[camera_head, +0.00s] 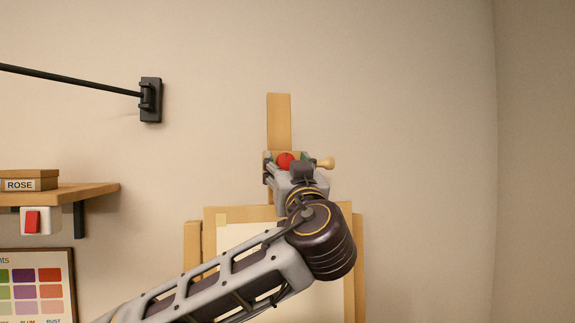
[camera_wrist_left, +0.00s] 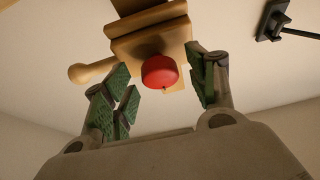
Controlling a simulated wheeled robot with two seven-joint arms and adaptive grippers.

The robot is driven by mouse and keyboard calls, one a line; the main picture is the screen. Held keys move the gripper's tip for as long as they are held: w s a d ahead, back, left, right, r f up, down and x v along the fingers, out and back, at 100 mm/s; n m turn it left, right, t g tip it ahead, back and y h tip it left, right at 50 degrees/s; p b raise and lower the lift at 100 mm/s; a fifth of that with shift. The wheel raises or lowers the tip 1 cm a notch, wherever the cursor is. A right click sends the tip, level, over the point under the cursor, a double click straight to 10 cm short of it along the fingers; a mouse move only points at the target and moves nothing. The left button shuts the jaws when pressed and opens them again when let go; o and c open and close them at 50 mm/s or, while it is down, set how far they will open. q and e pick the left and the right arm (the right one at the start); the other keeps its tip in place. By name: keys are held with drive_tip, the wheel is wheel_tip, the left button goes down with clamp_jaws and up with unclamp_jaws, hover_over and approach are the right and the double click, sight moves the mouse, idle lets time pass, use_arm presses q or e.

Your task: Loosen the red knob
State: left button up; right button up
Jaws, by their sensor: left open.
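The red knob (camera_head: 285,160) sits on the wooden clamp block of the easel's mast (camera_head: 279,120). In the left wrist view the red knob (camera_wrist_left: 159,72) is round and lies between the fingers, with a gap to each finger. My left gripper (camera_wrist_left: 160,90) is open, with green-padded fingers on either side of the knob. In the head view my left gripper (camera_head: 284,166) is at the clamp and its wrist hides part of it. A wooden side peg (camera_head: 325,163) sticks out to the right of the clamp. My right gripper is not in view.
The easel's board (camera_head: 235,217) stands below, partly hidden by my left arm. A shelf (camera_head: 90,192) with a box labelled ROSE (camera_head: 30,181), a red switch (camera_head: 33,221) and a colour chart (camera_head: 38,280) are at left. A black wall bracket (camera_head: 150,99) holds a rod. The right wall is bare.

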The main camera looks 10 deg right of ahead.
use_arm(q)
drive_tip(key=c, duration=1)
drive_tip(key=shift+c, duration=0.2)
drive_tip(key=shift+b, duration=0.3)
